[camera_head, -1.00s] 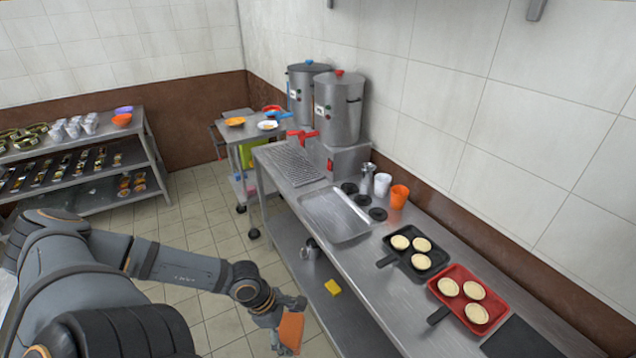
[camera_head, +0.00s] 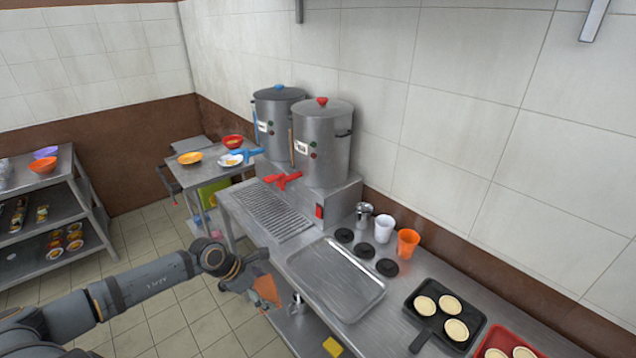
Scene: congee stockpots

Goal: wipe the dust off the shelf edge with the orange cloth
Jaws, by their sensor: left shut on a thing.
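My left gripper (camera_head: 254,281) is shut on the orange cloth (camera_head: 267,290), in front of the left part of the steel counter (camera_head: 300,254). The cloth hangs at the counter's front side, and I cannot tell whether it touches the edge. Below the counter a lower shelf (camera_head: 300,337) shows partly, with a yellow block (camera_head: 332,346) on it. My arm and gripper hide part of this shelf's edge. No dust can be made out. My right gripper is not in view.
On the counter are two steel stockpots (camera_head: 322,140), a steel tray (camera_head: 336,278), an orange cup (camera_head: 408,243), a white cup (camera_head: 384,228) and a black pan (camera_head: 445,312). A cart (camera_head: 205,176) stands behind at left. Tiled floor is free at lower left.

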